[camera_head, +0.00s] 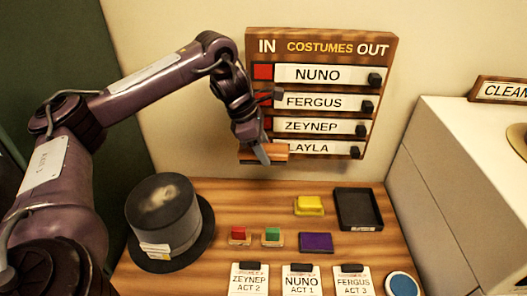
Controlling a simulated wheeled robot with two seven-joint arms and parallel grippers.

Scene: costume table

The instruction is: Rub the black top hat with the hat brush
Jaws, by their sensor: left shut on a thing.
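The black top hat (172,222) lies on the left of the wooden table, with a pale dusty patch on its crown and a small paper label low on its side. My left gripper (264,153) is raised above the back of the table, in front of the lower part of the sign board. It is shut on the hat brush (250,153), a wooden block with a dark underside. The brush is to the right of the hat and higher, apart from it. My right gripper is not in view.
The costumes board (320,48) stands at the back wall. On the table are a yellow block (309,205), a black tray (357,209), a purple pad (315,242), red and green stamps (272,235), name cards (301,281) and a blue round item (402,284). A white cabinet (450,150) bounds the right.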

